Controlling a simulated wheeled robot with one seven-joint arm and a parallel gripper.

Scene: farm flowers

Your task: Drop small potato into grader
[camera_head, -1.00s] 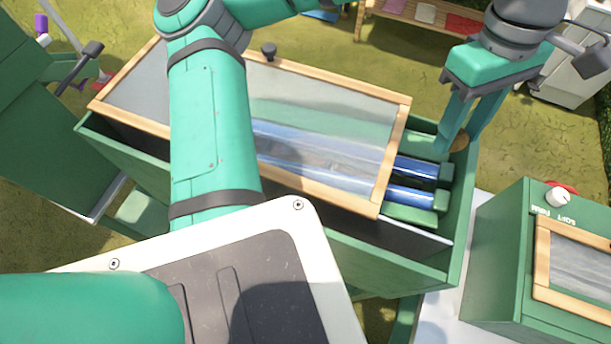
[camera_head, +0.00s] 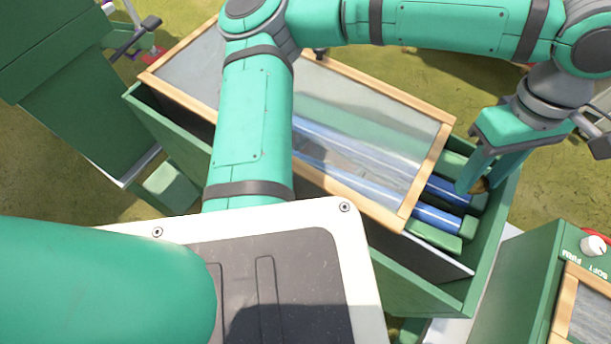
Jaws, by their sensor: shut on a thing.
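The grader is a long green box (camera_head: 425,292) with blue rollers (camera_head: 438,217) inside and a wood-framed clear lid (camera_head: 427,180) over most of it. The roller ends show uncovered at its right end. My gripper (camera_head: 484,182) points down over this open right end, close to the roller ends. It is shut on the small potato (camera_head: 481,186), a brown lump mostly hidden by the fingers. I cannot tell whether the potato touches the grader.
Another green machine with a white knob (camera_head: 594,245) and a wood-framed window stands at the lower right. A tall green cabinet (camera_head: 85,125) stands at the left. Grass lies behind the grader. My own arm hides part of the lid.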

